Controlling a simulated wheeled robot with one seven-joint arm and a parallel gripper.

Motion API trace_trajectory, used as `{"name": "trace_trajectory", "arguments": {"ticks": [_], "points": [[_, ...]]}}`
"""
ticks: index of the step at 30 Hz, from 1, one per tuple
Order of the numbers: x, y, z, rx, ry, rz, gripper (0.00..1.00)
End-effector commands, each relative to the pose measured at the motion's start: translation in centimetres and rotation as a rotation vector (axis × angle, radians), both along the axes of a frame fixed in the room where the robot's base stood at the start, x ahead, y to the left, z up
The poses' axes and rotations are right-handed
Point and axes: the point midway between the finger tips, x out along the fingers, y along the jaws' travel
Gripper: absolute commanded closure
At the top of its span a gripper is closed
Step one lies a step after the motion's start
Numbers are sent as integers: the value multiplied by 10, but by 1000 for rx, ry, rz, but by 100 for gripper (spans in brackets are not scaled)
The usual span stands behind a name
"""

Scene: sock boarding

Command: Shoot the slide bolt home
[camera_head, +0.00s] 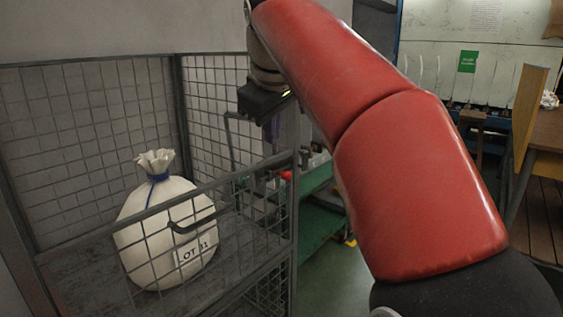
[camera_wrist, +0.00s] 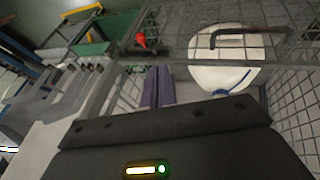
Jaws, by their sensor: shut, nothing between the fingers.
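A wire-mesh cage (camera_head: 292,225) has a front panel with a dark bent bar (camera_head: 193,224) like a handle. The bar also shows in the wrist view (camera_wrist: 250,34). A red knob (camera_head: 286,175), perhaps the slide bolt's, sits near the cage's right front corner; it also shows in the wrist view (camera_wrist: 140,41). The bolt's rod and keeper are too small to tell. My gripper (camera_head: 271,140) points down above and behind the knob in the head view, apart from it. Its purple fingers (camera_wrist: 158,74) are together and empty.
A tied white sack (camera_head: 165,235) labelled "LOT 31" stands inside the cage. A green bench (camera_head: 315,215) is behind the cage's right side. A wooden table (camera_head: 548,130) stands at far right. Bare floor (camera_head: 335,275) shows between cage and my arm.

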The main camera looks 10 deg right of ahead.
Motion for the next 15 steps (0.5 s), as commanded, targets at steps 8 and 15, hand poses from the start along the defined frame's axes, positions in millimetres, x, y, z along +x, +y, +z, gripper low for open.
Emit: {"name": "trace_trajectory", "arguments": {"ticks": [8, 15], "points": [[16, -3, -32, -1, 4, -2, 100], [41, -6, -78, 0, 4, -1, 100]]}}
